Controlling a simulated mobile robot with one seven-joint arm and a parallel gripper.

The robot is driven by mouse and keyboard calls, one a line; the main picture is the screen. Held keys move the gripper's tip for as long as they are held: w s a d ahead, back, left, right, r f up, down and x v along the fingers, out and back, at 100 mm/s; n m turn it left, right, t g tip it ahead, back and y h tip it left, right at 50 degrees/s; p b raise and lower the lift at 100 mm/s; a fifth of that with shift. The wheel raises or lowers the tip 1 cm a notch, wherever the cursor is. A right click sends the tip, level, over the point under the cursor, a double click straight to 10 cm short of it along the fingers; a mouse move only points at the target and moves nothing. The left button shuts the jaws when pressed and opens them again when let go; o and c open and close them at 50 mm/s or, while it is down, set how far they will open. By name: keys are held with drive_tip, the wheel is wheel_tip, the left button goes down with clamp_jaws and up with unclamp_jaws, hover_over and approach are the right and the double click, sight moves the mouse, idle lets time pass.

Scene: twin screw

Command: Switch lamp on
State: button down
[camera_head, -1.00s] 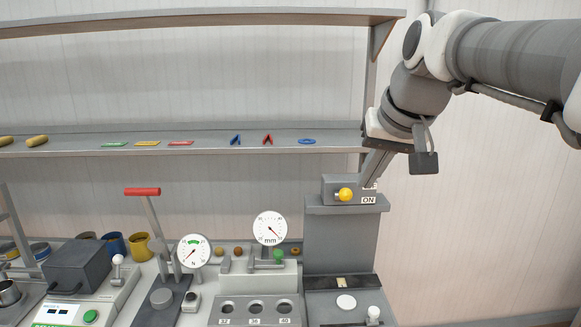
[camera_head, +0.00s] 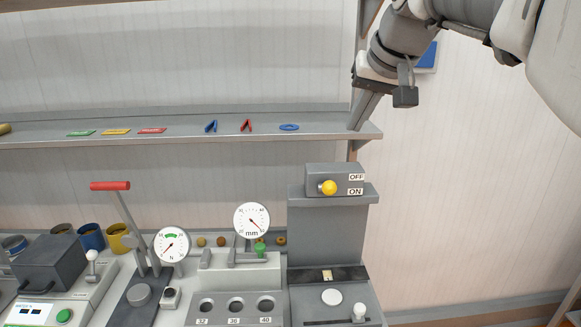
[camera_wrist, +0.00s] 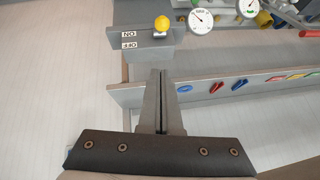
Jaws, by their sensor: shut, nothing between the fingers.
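The lamp switch is a grey box (camera_head: 317,174) with a yellow ball knob (camera_head: 329,187) on its front, on top of a grey column. OFF is printed above ON to the right of the knob. In the head view the knob sits nearer the height of the ON label. The wrist view shows the knob (camera_wrist: 162,23) and both labels upside down. My gripper (camera_head: 356,127) is shut and empty, above the switch box and apart from it. Its closed fingers (camera_wrist: 158,72) point toward the box in the wrist view. No lamp can be made out.
A shelf (camera_head: 200,143) with clips and coloured tags runs behind, its right end close to my fingers. Below are dial gauges (camera_head: 251,220), a red-handled lever (camera_head: 110,186) and a holed block (camera_head: 235,305). The wall area right of the switch is clear.

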hover_over(335, 190)
wheel_tip(335, 190, down, 8)
drive_tip(key=shift+w+d+f, duration=0.1)
drive_tip(key=shift+w+f, duration=0.1)
drive_tip(key=shift+f, duration=0.4)
drive_tip(key=shift+w+f, duration=0.15)
drive_tip(key=shift+f, duration=0.4)
drive_tip(key=shift+s+f, duration=0.2)
drive_tip(key=shift+f, duration=0.7)
drive_tip(key=shift+s+f+b, duration=0.1)
drive_tip(key=shift+f+b, duration=0.05)
drive_tip(key=shift+b, duration=0.3)
drive_tip(key=shift+s+t+b, duration=0.1)
drive_tip(key=shift+t+b, duration=0.2)
drive_tip(key=shift+b, duration=0.35)
